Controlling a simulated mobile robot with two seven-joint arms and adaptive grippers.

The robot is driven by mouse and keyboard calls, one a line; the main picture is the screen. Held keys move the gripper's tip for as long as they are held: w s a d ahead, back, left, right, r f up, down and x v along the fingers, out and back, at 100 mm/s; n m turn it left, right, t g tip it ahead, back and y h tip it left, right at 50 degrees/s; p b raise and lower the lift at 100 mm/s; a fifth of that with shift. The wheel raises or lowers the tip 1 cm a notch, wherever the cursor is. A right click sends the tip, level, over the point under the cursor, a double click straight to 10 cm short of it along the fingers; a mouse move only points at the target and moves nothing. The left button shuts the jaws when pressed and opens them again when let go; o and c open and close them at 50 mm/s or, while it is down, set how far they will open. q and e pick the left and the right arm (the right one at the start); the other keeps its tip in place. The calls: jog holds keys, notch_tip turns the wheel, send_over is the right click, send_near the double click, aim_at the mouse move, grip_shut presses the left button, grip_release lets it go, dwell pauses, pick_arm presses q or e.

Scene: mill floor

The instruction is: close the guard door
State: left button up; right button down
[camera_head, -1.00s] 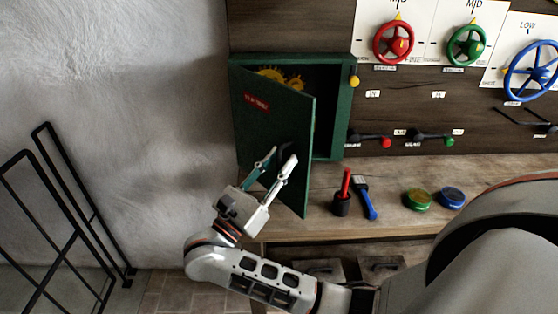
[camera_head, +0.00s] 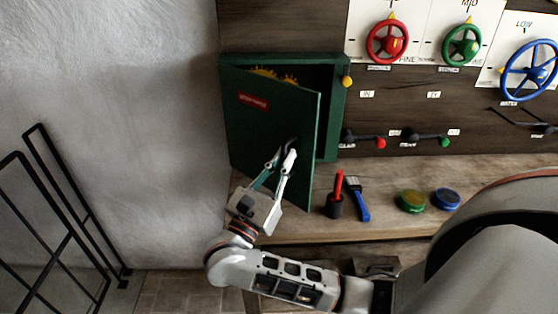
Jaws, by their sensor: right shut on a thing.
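The green guard door (camera_head: 256,135) is hinged at the left of a green box (camera_head: 333,120) on the dark wall panel. It stands partly open, its free edge swung out toward me, with a red label on its face. Yellow gears (camera_head: 272,75) show above the door's top edge; the rest of the inside is mostly dark or hidden. My right gripper (camera_head: 283,156) is at the door's front near the free edge, shut on the dark door handle (camera_head: 294,144), which its fingers partly cover. My left gripper is not in view.
Handwheels and levers are on the panel at right. A black rail (camera_head: 66,212) stands at left.

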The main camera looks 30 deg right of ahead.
pick_arm(q)
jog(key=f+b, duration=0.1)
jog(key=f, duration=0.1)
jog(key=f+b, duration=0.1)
jog(key=b, duration=0.1)
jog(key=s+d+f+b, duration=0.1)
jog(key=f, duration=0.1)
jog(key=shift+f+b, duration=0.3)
pick_arm(e)
jog(key=w+d+n+t+y, duration=0.2)
jog(key=w+d+t, duration=0.1)
jog(key=d, duration=0.6)
jog(key=w+d+n+t+y, duration=0.2)
jog(key=w+d, duration=0.4)
jog(key=d, duration=0.3)
jog(key=shift+t+y, duration=0.5)
jog(key=shift+t, duration=0.5)
jog(key=shift+w+r, duration=0.15)
jog(key=c, duration=2.1)
grip_release()
jog(key=shift+d, duration=0.1)
jog(key=shift+c, duration=0.2)
